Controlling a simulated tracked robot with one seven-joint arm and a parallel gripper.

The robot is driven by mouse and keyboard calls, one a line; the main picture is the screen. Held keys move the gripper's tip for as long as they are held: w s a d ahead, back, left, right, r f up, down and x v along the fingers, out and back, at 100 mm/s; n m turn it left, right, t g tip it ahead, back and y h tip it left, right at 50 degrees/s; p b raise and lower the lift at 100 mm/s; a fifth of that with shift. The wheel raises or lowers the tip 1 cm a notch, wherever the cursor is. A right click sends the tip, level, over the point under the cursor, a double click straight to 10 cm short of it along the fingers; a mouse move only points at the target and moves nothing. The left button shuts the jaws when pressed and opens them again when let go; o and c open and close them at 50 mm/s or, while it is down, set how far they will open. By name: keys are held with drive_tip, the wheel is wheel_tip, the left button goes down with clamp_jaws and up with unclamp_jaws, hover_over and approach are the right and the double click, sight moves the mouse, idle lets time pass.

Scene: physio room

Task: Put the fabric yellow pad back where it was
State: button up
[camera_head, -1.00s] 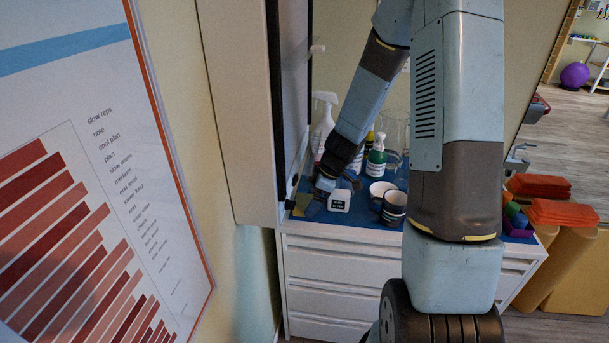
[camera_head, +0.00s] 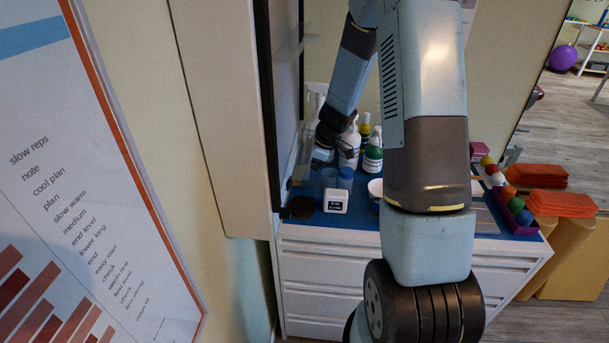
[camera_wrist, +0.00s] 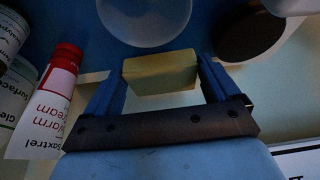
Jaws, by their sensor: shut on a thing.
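The yellow pad (camera_wrist: 160,73) is a small pale yellow block in the wrist view, held between the two blue fingers of my gripper (camera_wrist: 162,82). My gripper is shut on it. In the head view my gripper (camera_head: 323,152) is over the back left of the blue-topped cabinet (camera_head: 470,222), in front of the bottles. The pad cannot be made out clearly there. In the wrist view a clear round container (camera_wrist: 145,18) is just beyond the pad, and whether they touch is unclear.
A dark round object (camera_head: 301,207), a white labelled box (camera_head: 336,202) and a white cup (camera_head: 375,188) stand along the front. A green bottle (camera_head: 373,158) stands behind. A red-and-white tube (camera_wrist: 52,98) lies left in the wrist view. A cabinet wall (camera_head: 225,120) bounds the left.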

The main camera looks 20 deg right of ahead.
sight(310, 186)
drive_tip(key=shift+s+d+f, duration=0.1)
drive_tip(key=shift+d+f, duration=0.6)
drive_tip(key=shift+f, duration=0.35)
drive_tip(key=shift+s+a+f, duration=0.1)
drive_tip(key=shift+s+f, duration=0.05)
drive_tip(key=shift+f, duration=0.15)
drive_tip(key=shift+a+f, duration=0.2)
drive_tip(key=shift+a, duration=0.2)
drive_tip(key=o, duration=0.7)
drive_tip(key=shift+c, duration=0.2)
drive_tip(key=shift+f, duration=0.1)
drive_tip(key=v, duration=1.3)
drive_tip(key=shift+s+d, duration=0.15)
drive_tip(key=shift+d, duration=0.2)
